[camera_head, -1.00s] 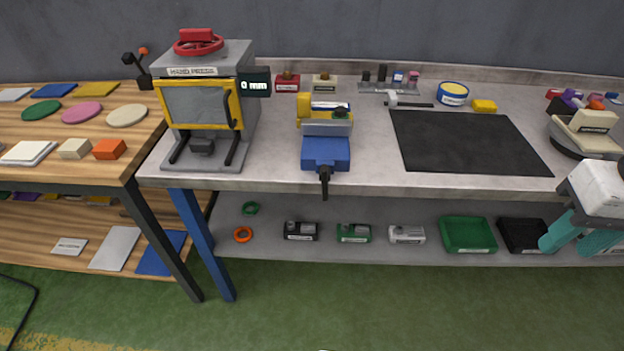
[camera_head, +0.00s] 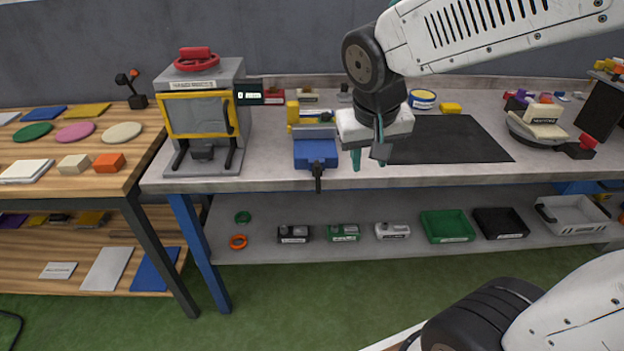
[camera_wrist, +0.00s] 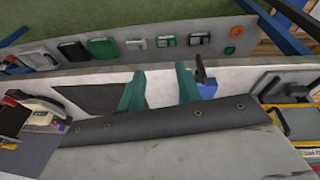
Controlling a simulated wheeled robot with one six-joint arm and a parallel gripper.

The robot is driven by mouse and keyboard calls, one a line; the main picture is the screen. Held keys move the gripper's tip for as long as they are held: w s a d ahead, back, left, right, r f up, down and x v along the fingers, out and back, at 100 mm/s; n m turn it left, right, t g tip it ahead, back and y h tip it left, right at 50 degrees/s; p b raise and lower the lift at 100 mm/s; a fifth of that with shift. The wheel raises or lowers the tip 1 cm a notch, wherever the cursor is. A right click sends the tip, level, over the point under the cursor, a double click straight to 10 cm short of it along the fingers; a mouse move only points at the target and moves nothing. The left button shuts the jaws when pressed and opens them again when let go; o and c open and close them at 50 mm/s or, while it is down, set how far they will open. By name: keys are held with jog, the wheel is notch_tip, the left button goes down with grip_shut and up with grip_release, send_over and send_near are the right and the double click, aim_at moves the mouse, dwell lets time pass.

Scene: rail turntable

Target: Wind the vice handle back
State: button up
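My gripper (camera_head: 370,160) has a white body and teal fingers pointing down, to the right of the vice. In the wrist view my gripper (camera_wrist: 160,90) is open, with a clear gap and nothing between the fingers. It appears apart from the handle.
A black mat (camera_head: 450,140) lies to the right, partly behind my arm. The lower shelf holds small devices, a green tray (camera_head: 447,226) and a black tray (camera_head: 499,223). Green floor is clear in front.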

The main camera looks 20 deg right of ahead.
jog(key=m+t, duration=0.1)
jog(key=t, duration=0.1)
send_over(317, 178)
jog(key=s, duration=0.2)
jog(key=f, duration=0.9)
jog(key=shift+w+a, duration=0.2)
jog(key=shift+a, duration=0.1)
jog(key=x, duration=0.7)
jog(key=shift+f, duration=0.35)
grip_shut()
